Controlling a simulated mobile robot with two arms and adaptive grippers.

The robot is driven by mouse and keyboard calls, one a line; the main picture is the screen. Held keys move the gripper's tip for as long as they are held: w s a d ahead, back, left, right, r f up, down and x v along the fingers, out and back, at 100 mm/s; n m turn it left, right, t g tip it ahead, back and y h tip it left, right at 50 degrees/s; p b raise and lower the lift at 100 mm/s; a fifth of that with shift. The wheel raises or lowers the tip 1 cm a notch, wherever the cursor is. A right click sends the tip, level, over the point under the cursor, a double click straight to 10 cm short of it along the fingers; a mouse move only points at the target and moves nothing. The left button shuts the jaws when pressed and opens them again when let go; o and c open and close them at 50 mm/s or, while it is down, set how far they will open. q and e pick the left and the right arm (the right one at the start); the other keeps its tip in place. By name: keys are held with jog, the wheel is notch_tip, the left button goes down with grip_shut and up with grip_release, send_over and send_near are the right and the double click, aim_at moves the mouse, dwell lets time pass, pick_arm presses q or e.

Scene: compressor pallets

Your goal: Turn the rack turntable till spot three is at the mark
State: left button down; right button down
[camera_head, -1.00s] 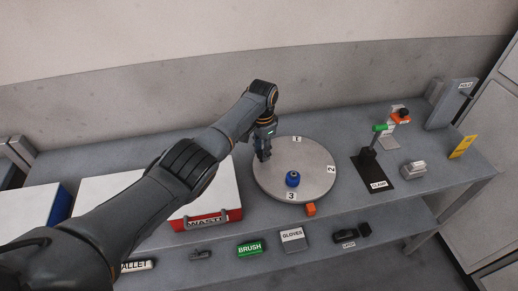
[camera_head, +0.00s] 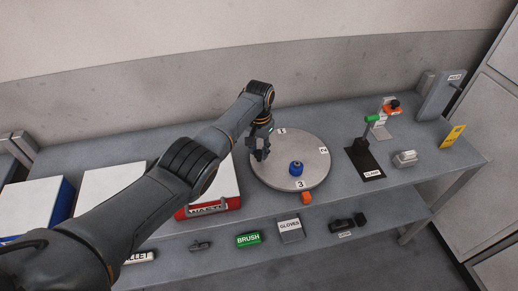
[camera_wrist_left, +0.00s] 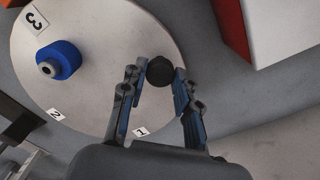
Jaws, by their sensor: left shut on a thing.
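The round grey turntable (camera_head: 270,180) stands on the bench with number labels at its rim. The label 3 (camera_head: 303,184) is at the front, just behind the orange block (camera_head: 306,198), nearly in line with it. Label 2 (camera_head: 323,150) is at the right and label 1 (camera_head: 281,130) at the back. A blue round part (camera_head: 296,168) sits near label 3; it also shows in the wrist view (camera_wrist_left: 62,60). My left gripper (camera_head: 262,154) is at the turntable's left rim, shut on a black knob (camera_wrist_left: 160,71). My right gripper is out of view.
A red-and-white waste bin (camera_head: 208,207) stands left of the turntable. A clamp stand (camera_head: 364,158) is to the right. A lower shelf holds a green brush box (camera_head: 248,239) and a gloves box (camera_head: 290,230).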

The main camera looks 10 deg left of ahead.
pick_arm(q)
jog(key=shift+s, duration=0.1)
dwell(0.3)
jog(key=c, duration=1)
grip_release()
jog(key=shift+r, duration=0.1)
notch_tip(320, 180, up, 12)
jog(key=shift+f, duration=0.1)
jog(key=shift+f, duration=0.1)
